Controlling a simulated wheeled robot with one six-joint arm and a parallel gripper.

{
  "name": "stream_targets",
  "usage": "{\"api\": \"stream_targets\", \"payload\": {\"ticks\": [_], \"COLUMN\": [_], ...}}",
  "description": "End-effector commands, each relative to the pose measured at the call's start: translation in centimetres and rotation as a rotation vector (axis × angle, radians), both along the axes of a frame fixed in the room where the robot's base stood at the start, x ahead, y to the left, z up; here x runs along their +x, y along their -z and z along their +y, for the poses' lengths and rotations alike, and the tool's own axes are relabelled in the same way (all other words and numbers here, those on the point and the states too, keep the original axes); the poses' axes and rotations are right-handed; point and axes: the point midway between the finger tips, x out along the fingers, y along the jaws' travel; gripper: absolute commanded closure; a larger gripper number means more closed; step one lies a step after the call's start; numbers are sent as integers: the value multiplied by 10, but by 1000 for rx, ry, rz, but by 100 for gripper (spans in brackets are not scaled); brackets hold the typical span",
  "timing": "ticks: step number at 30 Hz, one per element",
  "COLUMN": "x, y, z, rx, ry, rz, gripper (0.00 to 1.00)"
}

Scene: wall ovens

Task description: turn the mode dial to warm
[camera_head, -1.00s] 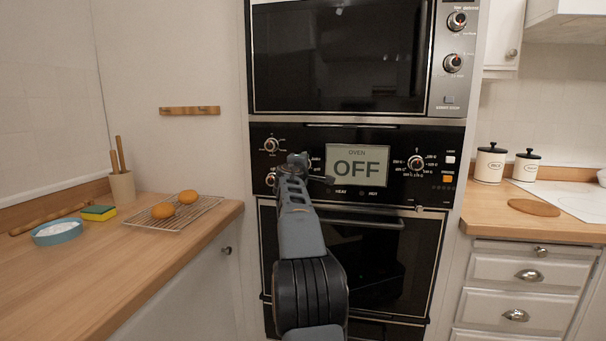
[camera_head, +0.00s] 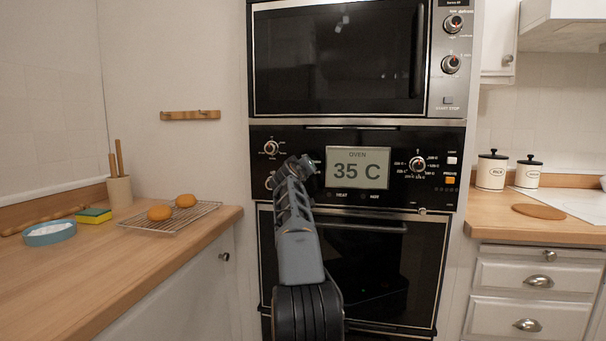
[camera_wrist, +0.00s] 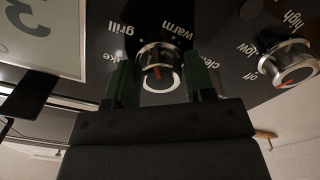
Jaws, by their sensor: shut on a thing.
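The mode dial (camera_wrist: 152,55) shows in the wrist view as a round silver-rimmed knob with a short red mark. The words grill, warm and clean and part of another word surround it on the black panel. My gripper (camera_wrist: 163,84) has a dark green finger on either side of the dial and is shut on it. The red mark points roughly up in that view, toward the side with grill and warm; its exact setting is hard to tell. In the head view my gripper (camera_head: 300,163) hides the dial. The oven display (camera_head: 358,168) reads 35 C.
A second dial marked off, low and high (camera_wrist: 289,68) sits close to the right in the wrist view. In the head view, another knob (camera_head: 271,148) is left of my gripper and a temperature dial (camera_head: 417,164) right of the display. The oven door handle (camera_head: 365,227) runs below.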

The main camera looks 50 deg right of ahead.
Motion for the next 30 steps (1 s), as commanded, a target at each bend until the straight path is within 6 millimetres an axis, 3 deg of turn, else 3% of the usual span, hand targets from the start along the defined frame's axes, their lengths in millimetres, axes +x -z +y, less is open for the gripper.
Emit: {"api": "stream_targets", "payload": {"ticks": [15, 30], "x": [1, 1], "y": [1, 0], "z": [1, 1], "rx": [227, 322], "ry": [-4, -4], "rz": [-366, -518], "gripper": [74, 74]}}
